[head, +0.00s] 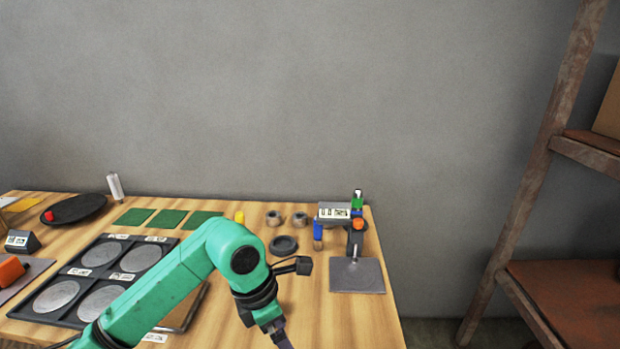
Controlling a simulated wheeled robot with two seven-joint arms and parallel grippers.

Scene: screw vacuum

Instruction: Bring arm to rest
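My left arm (165,293) is teal. It comes in from the lower left, bends over the front middle of the wooden table and points down. Its black wrist (262,308) carries a small black camera-like part on a bracket. A dark purple-grey end piece (283,340) below the wrist is cut off by the bottom edge. The fingertips are out of frame, so I cannot see whether they are open or hold anything. My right arm and gripper do not show.
The wooden table (345,318) holds a black tray (66,322) of round metal discs, green squares (168,218), a dark round plate (90,207) and a device on a grey metal plate (357,277). A wooden shelf (545,150) stands at right. The front right tabletop is clear.

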